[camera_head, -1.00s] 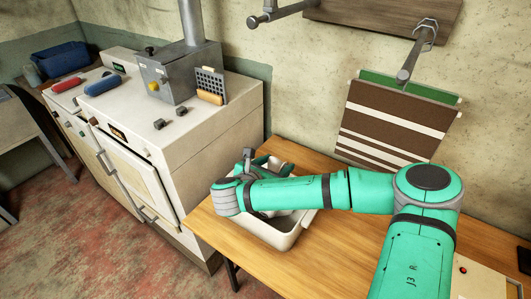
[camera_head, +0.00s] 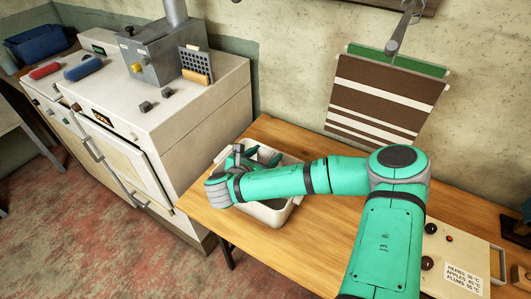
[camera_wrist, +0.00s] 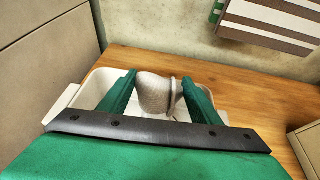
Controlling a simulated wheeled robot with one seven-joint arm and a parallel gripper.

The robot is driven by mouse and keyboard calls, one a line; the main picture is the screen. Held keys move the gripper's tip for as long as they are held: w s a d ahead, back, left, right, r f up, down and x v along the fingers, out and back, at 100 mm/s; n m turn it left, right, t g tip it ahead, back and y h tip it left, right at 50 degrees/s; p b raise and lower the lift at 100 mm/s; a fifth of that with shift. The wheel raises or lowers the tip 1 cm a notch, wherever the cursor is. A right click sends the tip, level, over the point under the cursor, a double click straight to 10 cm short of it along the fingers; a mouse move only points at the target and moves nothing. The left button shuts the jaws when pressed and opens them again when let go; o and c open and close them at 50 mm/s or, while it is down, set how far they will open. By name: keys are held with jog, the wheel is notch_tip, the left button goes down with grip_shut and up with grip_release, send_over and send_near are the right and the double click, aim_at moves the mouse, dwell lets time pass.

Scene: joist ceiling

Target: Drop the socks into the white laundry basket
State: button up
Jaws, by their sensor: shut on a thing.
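The white laundry basket (camera_head: 268,214) stands on the wooden table, partly hidden by my arm in the head view. Its pale rim also shows in the wrist view (camera_wrist: 70,98). My gripper (camera_head: 262,157) is over the basket, its fingers pointing toward the wall side. In the wrist view my gripper (camera_wrist: 160,84) is shut on the pale grey socks (camera_wrist: 156,94), a rounded bundle between the two green fingers. The socks appear over the basket opening; whether they touch its inside I cannot tell.
A cream stove (camera_head: 215,105) with a metal box on top stands left of the table (camera_head: 305,235). A striped brown cloth (camera_head: 385,100) hangs on the wall behind. A cream control box (camera_head: 460,262) sits at the table's right. The table between is clear.

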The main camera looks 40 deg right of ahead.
jog(key=o, duration=1.1)
jog(key=shift+v, duration=5.4)
